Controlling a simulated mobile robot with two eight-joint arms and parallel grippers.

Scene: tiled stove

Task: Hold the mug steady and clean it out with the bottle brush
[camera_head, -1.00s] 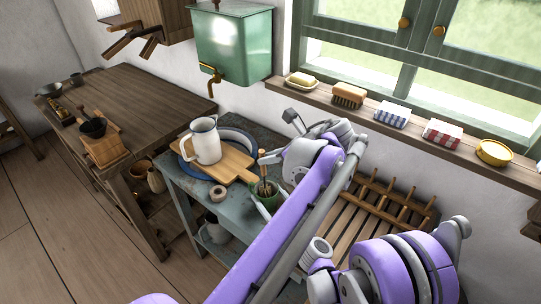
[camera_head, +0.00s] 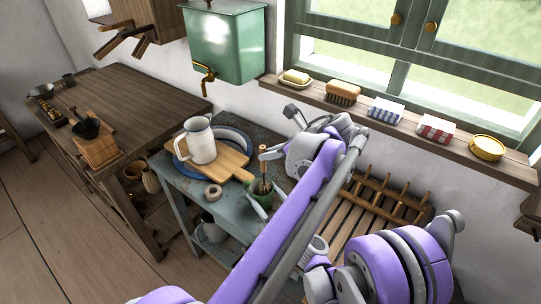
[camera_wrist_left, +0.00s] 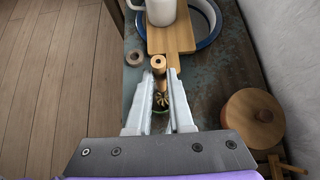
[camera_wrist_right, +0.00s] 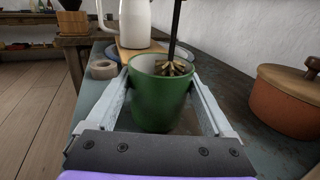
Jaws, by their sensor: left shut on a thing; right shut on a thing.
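The green mug (camera_wrist_right: 158,105) is upright between the fingers of my right gripper (camera_wrist_right: 160,80), which is shut on it. The mug (camera_head: 258,203) also shows in the head view, in front of the wooden board; my right gripper is mostly hidden there behind my left arm. My left gripper (camera_wrist_left: 159,78) is shut on the wooden handle of the bottle brush (camera_wrist_left: 158,64), above the mug. The brush (camera_head: 263,155) is about upright, and its tan bristles (camera_wrist_right: 174,68) are at the mug's mouth. How deep they reach is hidden by the mug's wall.
A white pitcher (camera_head: 201,146) stands on a wooden board (camera_head: 226,166) over a blue-rimmed plate behind the mug. A tape-like ring (camera_head: 213,192) lies to the left. A lidded brown pot (camera_wrist_right: 288,100) is to the right. A wooden rack (camera_head: 350,215) is at the right.

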